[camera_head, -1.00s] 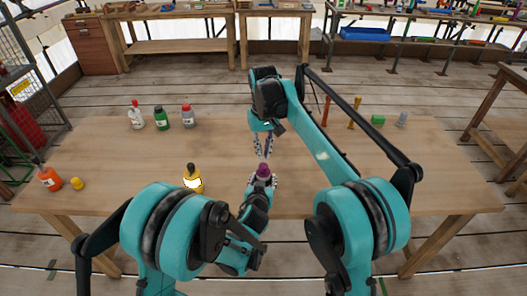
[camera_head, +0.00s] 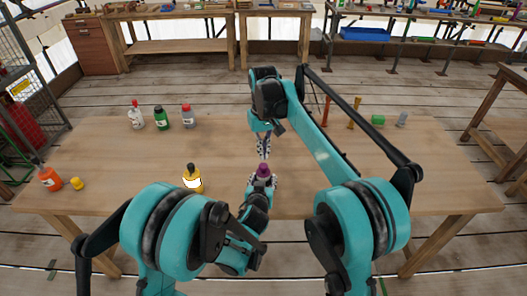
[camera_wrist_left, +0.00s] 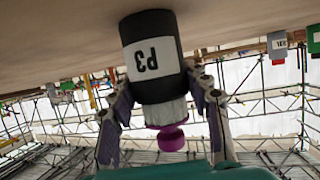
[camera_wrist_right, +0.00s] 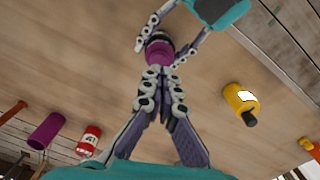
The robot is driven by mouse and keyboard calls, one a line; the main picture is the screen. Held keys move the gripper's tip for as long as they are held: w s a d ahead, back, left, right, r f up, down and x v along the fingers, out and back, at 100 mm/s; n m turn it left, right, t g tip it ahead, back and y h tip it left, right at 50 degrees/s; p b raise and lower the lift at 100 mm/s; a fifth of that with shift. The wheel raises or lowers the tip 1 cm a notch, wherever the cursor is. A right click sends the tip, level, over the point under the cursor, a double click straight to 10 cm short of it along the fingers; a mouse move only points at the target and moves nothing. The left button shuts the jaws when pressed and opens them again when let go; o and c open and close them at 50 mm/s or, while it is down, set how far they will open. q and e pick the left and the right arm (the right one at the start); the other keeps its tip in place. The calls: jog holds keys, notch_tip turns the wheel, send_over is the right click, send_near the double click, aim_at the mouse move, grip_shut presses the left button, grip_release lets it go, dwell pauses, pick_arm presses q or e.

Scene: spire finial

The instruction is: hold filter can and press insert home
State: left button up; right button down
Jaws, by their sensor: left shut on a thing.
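My left gripper (camera_head: 262,180) is shut around the can's grey band. My right gripper (camera_head: 263,155) points down just above the insert, fingers together (camera_wrist_right: 160,90) with nothing visible between them. I cannot tell whether its tips touch the insert.
A yellow bottle (camera_head: 193,178) stands left of the grippers. White (camera_head: 136,115), green (camera_head: 161,118) and grey (camera_head: 187,116) bottles stand behind it. An orange bottle (camera_head: 48,177) is at far left. A purple cylinder (camera_wrist_right: 47,130) and red can (camera_wrist_right: 89,140) show in the right wrist view.

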aim_at(263, 166)
jog(key=shift+f, duration=0.1)
jog(key=shift+f, duration=1.8)
jog(key=shift+r, duration=3.5)
pick_arm(q)
jog(key=o, duration=1.3)
jog(key=shift+s, duration=0.1)
